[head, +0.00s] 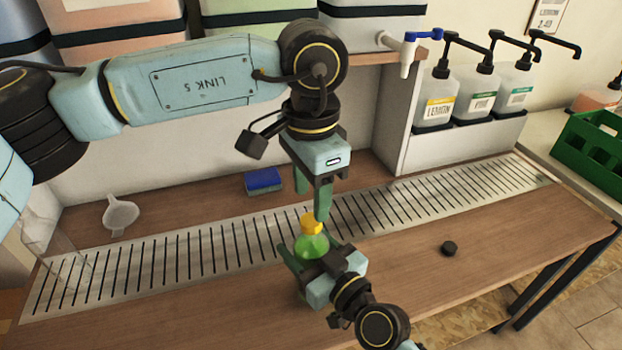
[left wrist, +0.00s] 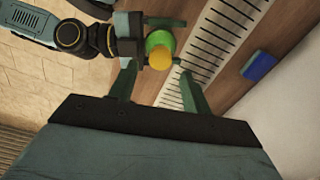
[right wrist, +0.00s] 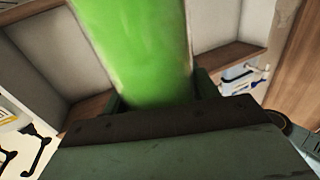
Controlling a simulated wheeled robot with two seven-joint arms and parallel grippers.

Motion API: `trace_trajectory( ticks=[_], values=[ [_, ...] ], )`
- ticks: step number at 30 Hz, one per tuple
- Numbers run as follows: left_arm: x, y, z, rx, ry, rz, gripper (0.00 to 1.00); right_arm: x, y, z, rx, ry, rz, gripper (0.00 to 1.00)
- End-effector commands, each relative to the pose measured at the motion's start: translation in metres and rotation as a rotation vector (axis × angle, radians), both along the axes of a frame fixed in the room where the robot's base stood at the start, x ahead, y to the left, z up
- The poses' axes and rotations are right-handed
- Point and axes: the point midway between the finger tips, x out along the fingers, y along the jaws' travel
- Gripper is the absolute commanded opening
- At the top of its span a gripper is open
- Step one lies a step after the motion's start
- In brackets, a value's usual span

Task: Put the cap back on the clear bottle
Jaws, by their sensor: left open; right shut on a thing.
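The clear bottle (head: 312,246) holds green liquid and stands upright near the drain grille. A yellow cap (head: 311,223) sits at its top; whether it is fully seated I cannot tell. My right gripper (head: 308,258) is shut on the bottle's body, and the green body (right wrist: 140,50) fills much of the right wrist view. My left gripper (head: 312,200) is open, pointing down just above the cap. In the left wrist view the yellow cap (left wrist: 160,57) lies between and beyond the open fingers, over the bottle (left wrist: 158,41).
A blue sponge (head: 263,180) and a white funnel (head: 120,213) lie toward the back. Pump bottles (head: 440,98) stand at the back right, near a green crate (head: 592,148). A drum tap (head: 407,55) overhangs the counter.

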Motion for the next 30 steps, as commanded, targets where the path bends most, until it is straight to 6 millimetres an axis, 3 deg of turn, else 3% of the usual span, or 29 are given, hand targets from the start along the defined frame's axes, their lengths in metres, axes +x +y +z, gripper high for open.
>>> trace_trajectory(
  ticks=[30],
  values=[
    [0.0,-0.001,0.014,0.014,-0.001,1.897,0.49,0.0,0.0,-0.001,-0.001,0.001,-0.001,0.0]
  ],
)
